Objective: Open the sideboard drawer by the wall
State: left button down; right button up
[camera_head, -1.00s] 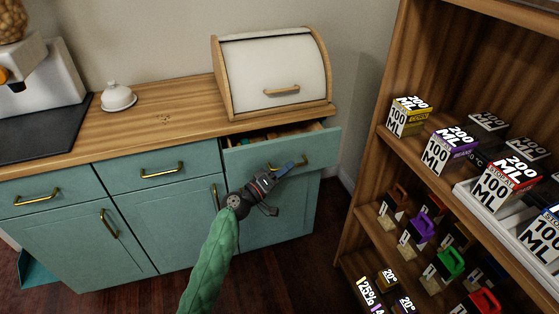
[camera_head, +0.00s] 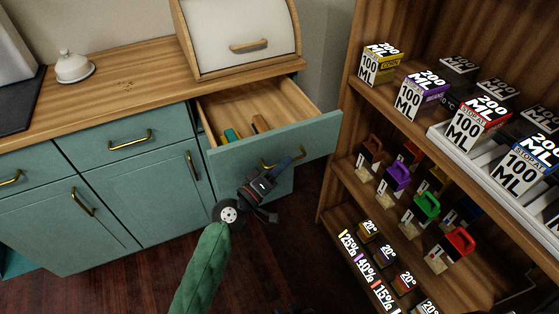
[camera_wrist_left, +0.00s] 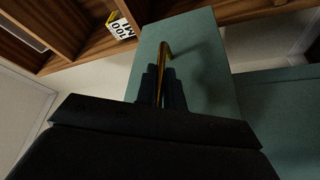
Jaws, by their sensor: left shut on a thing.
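The sideboard drawer (camera_head: 225,155) under the bread box is pulled well out, and its wooden inside shows. My left gripper (camera_head: 290,164) is at its front, shut on the brass handle (camera_head: 268,159). In the left wrist view the curved brass handle (camera_wrist_left: 166,55) runs between the dark fingers of my left gripper (camera_wrist_left: 161,88), against the teal drawer front (camera_wrist_left: 205,60). Small items, one green and one brown, lie inside the drawer. My right gripper is not seen.
A wooden shelf rack (camera_head: 352,100) with boxes and small coloured containers stands close to the right of the open drawer. A white-fronted bread box (camera_head: 240,35) and a white lidded dish (camera_head: 74,67) stand on the sideboard top (camera_head: 125,85). Dark wooden floor shows below.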

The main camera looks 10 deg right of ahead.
pick_arm(q)
jog(key=c, duration=1.5)
grip_release()
jog(key=b+v, duration=0.2)
jog(key=v, duration=0.5)
jog(key=shift+s+a, duration=0.2)
jog(key=shift+a, duration=0.15)
jog(key=shift+f, duration=0.15)
